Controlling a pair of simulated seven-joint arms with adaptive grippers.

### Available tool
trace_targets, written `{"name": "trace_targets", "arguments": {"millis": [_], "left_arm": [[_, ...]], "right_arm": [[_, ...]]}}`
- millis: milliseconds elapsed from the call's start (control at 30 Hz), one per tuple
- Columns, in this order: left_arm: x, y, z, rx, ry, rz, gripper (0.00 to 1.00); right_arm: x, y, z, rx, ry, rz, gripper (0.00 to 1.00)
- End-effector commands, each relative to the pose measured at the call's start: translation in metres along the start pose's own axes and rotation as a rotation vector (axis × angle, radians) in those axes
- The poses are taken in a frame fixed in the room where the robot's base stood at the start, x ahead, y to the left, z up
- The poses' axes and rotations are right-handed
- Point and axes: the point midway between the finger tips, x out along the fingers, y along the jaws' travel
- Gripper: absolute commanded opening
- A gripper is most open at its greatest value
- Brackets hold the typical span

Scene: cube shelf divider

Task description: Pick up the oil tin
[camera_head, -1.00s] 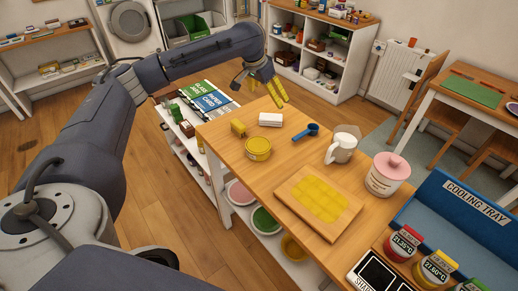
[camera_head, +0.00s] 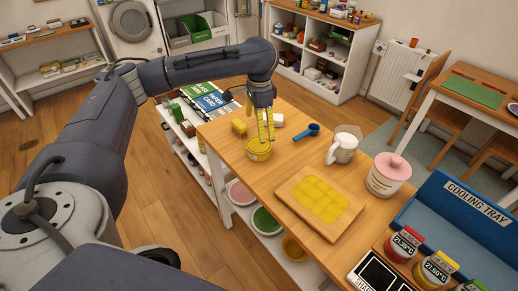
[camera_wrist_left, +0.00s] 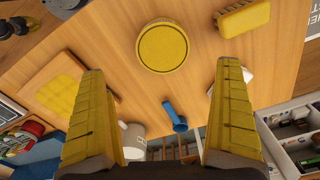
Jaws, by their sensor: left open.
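A round, low yellow tin (camera_head: 258,151) stands near the left edge of the wooden table; its label is too small to read, and I take it as the oil tin. In the left wrist view the yellow tin (camera_wrist_left: 163,46) shows its round top beyond my fingertips. My left gripper (camera_head: 266,137) points down at the tin's far side and overlaps it in the head view. The fingers are wide apart with nothing between them. I cannot tell whether they touch the tin. My right gripper is not in view.
The table's left edge is near the tin.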

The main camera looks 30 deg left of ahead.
Motion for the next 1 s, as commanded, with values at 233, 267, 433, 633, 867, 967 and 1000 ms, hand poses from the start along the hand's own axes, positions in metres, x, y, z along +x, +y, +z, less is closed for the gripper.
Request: {"name": "trace_targets", "arguments": {"millis": [233, 267, 433, 633, 867, 967, 1000], "left_arm": [[0.037, 0.001, 0.0, -0.001, -0.002, 0.003, 1.0], [0.041, 0.001, 0.0, -0.001, -0.002, 0.003, 1.0], [0.056, 0.0, 0.0, 0.0, 0.0, 0.0, 1.0], [0.062, 0.0, 0.0, 0.0, 0.0, 0.0, 1.0], [0.079, -0.002, 0.001, -0.001, -0.001, 0.003, 1.0], [0.09, -0.004, 0.001, -0.002, -0.001, 0.002, 1.0], [0.094, -0.004, 0.001, -0.002, -0.001, 0.002, 1.0]], "right_arm": [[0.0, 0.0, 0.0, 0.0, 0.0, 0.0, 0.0], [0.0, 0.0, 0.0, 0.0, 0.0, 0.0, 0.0], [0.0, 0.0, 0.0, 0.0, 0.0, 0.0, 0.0], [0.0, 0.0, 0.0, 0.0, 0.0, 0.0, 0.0], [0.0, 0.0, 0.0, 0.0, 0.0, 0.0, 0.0], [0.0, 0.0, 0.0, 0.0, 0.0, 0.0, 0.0], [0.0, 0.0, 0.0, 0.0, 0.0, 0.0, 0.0]]}}
